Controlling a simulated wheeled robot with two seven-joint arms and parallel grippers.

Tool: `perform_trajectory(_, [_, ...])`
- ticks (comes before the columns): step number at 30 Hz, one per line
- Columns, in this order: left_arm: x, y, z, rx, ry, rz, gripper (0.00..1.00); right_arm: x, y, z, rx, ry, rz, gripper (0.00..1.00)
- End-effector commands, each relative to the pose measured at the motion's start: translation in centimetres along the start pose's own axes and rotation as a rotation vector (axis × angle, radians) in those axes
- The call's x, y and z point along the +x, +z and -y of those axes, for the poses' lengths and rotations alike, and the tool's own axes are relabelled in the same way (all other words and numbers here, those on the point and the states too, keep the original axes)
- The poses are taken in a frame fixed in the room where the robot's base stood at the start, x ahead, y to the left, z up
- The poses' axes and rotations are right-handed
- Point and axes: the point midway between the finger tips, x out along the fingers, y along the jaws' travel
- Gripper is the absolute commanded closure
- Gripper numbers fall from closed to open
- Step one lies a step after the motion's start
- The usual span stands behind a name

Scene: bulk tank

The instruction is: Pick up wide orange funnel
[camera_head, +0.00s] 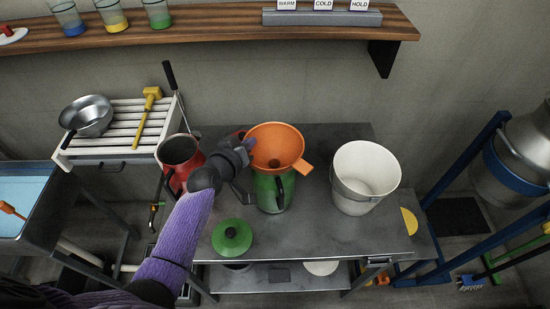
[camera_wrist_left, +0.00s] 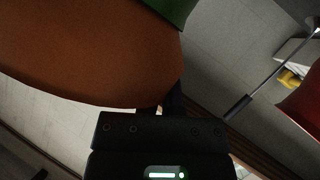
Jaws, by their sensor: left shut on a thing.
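The wide orange funnel (camera_head: 284,138) is in the middle of the head view, over the mouth of a green jug (camera_head: 268,194) with a dark handle. I cannot tell whether it rests in the jug or is just above it. My left gripper (camera_head: 246,150) comes in from the left and is shut on the funnel's left side at the rim. In the left wrist view the orange funnel (camera_wrist_left: 80,50) fills the upper left, close against the fingers (camera_wrist_left: 168,100). The funnel hides most of the jug's mouth. My right gripper is not in view.
A red jug (camera_head: 178,158) stands left of my gripper and a white bucket (camera_head: 365,178) stands right of the funnel. A green lid (camera_head: 232,238) lies in front on the metal table (camera_head: 325,230). A wooden shelf (camera_head: 210,27) runs behind.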

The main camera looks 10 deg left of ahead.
Motion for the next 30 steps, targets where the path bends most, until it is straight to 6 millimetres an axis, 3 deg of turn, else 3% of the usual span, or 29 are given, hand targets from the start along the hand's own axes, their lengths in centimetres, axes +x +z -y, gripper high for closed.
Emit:
perform_trajectory(8, [-0.1,-0.1,-0.1,0.000,0.000,0.002,1.00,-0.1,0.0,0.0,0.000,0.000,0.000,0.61])
perform_trajectory(19, [-3.0,-7.2,-3.9,0.001,0.003,-0.004,1.00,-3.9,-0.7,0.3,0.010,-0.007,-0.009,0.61])
perform_trajectory(24, [-3.5,-8.4,-4.5,0.000,0.001,-0.001,1.00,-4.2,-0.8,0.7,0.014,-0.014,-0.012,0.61])
perform_trajectory(30, [-3.4,-8.3,-4.5,0.000,0.001,-0.001,1.00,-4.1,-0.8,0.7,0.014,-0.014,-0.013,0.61])
